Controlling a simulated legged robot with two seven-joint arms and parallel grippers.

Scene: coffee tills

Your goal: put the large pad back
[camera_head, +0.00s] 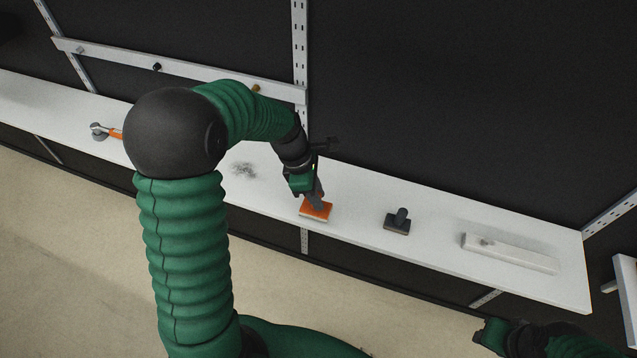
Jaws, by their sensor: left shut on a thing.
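My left gripper (312,190) is shut on an orange pad (316,209) with a pale underside. The pad is at the white shelf's surface, left of a dark pad; I cannot tell whether it rests on the shelf or hangs just above it. The dark pad (398,224) with an upright knob stands apart on the shelf. Which of the two is the large pad is not clear from this view. My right gripper (492,336) is low at the bottom right, away from the shelf; its jaws are not clear.
The long white shelf (352,212) runs along a dark wall. A pale block (510,254) lies at its right, and grey specks (243,170) lie left of my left gripper. An orange-handled tool (106,132) lies far left. A rail (180,68) with small knobs is above.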

